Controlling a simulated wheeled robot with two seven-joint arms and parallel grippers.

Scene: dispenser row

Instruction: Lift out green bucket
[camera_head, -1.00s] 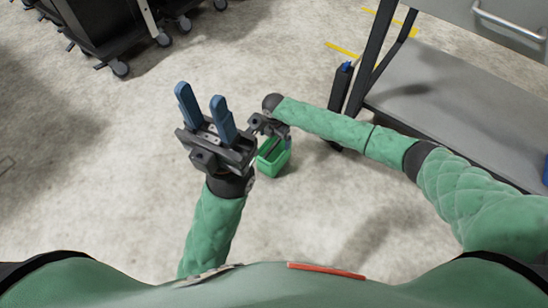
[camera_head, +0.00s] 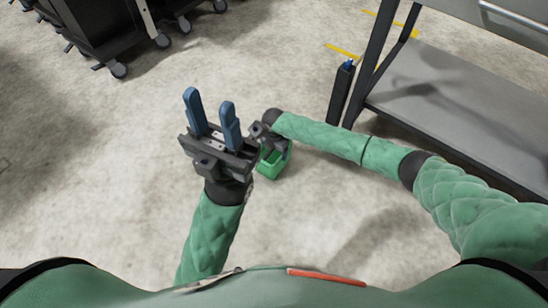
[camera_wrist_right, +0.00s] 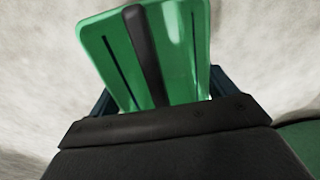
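The green bucket (camera_head: 273,164), small and open-topped, shows in the head view just below my right gripper (camera_head: 268,140). In the right wrist view the bucket (camera_wrist_right: 180,45) fills the space between the blue fingers, with a dark strip running down its middle. My right gripper (camera_wrist_right: 158,98) appears shut on it; the fingertips are mostly hidden. I cannot tell how high the bucket hangs above the floor. My left gripper (camera_head: 211,106) is open and empty, its two blue fingers pointing up and apart, close to the left of the bucket and partly overlapping my right gripper in view.
A grey shelf unit (camera_head: 450,105) stands at the right, with a dark bottle-like object (camera_head: 342,92) with a blue top beside its leg. A black wheeled cart (camera_head: 110,30) is at the top left. Yellow tape (camera_head: 343,50) marks the floor. The floor between is clear.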

